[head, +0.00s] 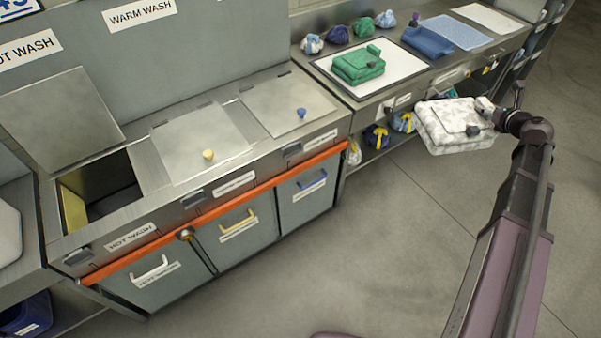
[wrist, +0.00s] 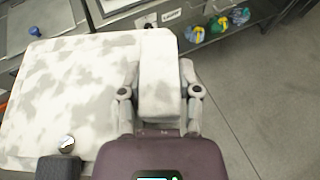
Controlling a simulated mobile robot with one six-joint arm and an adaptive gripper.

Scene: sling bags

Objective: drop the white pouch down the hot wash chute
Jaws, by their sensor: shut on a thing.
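The white pouch (head: 449,126) has grey blotches and hangs in the air in front of the right-hand counter in the head view. My gripper (head: 488,110) is shut on its right end. In the wrist view the pouch (wrist: 75,85) fills the left side, and my gripper's fingers (wrist: 160,95) close on either side of a raised band of it. The hot wash chute (head: 105,190) is at the left of the metal counter, with its lid (head: 60,115) raised and its opening dark and clear. A hot wash label (head: 130,237) is on its front.
Two other chutes have shut lids with a yellow knob (head: 208,155) and a blue knob (head: 302,112). An orange rail (head: 220,208) runs along the front. A green pouch (head: 358,65) lies on a white tray (head: 400,72). The floor (head: 370,240) in front is clear.

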